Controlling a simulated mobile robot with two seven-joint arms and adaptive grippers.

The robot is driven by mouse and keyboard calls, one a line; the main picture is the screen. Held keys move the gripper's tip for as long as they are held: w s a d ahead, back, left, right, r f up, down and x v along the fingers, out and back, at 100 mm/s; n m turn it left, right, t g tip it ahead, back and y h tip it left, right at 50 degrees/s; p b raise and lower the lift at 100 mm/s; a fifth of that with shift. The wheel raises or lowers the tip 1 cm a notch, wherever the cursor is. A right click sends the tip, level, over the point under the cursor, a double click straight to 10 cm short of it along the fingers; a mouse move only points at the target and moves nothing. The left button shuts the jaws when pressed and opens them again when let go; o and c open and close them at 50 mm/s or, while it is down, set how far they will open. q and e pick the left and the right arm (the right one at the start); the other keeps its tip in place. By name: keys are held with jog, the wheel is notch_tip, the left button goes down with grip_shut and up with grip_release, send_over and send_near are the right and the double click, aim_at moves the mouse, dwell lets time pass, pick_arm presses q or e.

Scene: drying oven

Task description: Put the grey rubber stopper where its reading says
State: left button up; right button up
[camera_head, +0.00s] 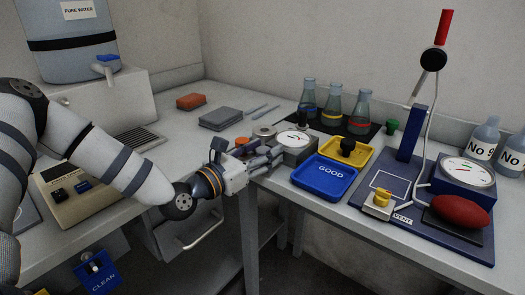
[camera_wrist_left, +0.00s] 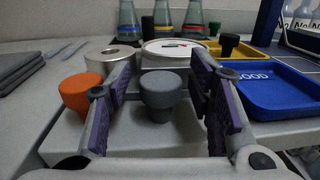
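The grey rubber stopper (camera_wrist_left: 163,95) stands upright in the left wrist view, between the spread purple-padded fingers of my left gripper (camera_wrist_left: 160,105). Gaps show on both sides of it. In the head view my left gripper (camera_head: 268,160) is at the table's front edge, and the grey stopper cannot be made out there. An orange stopper (camera_wrist_left: 82,91) stands just left of the fingers. A round white dial (camera_head: 293,139) on a grey box is just behind. A blue tray marked GOOD (camera_head: 327,193) and a yellow tray (camera_head: 366,155) holding a black stopper (camera_head: 347,146) are to the right.
Several flasks (camera_head: 334,107) with coloured bands stand on a black mat behind. A green stopper (camera_head: 391,127) is right of them. A blue stand with a gauge (camera_head: 464,172) and red bulb (camera_head: 460,210) fills the right. A metal cylinder (camera_wrist_left: 113,57) is close behind the stoppers.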

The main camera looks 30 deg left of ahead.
pick_arm(q)
jog(key=shift+r, duration=0.15)
jog(key=s+a+p, duration=0.2)
jog(key=s+p, duration=0.2)
jog(key=s, duration=0.7)
jog(key=s+d+f+m+g+h, duration=0.4)
jog(key=s+d+f+m+g, duration=0.3)
jog(key=s+d, duration=0.2)
jog(key=s+d+f+m+g+h, duration=0.4)
jog(key=s+d+f+m+g, duration=0.3)
jog(key=s+d, duration=0.25)
jog(key=s+a+f+m+g+y, duration=0.2)
jog(key=s+f+m+y, duration=0.3)
jog(key=m, duration=0.5)
jog(key=s+a+f+m+g+y, duration=0.3)
jog(key=s+a+f+m+y, duration=0.1)
jog(key=s+m, duration=0.5)
notch_tip(320, 180, down, 2)
jog(key=shift+a+f+m+y, duration=0.15)
jog(key=shift+a+m+y, duration=0.25)
jog(key=shift+y, duration=0.5)
pick_arm(e)
jog(key=w+r+t, duration=0.2)
jog(key=w+r, duration=0.2)
jog(key=w, duration=0.1)
jog(key=shift+r, duration=0.35)
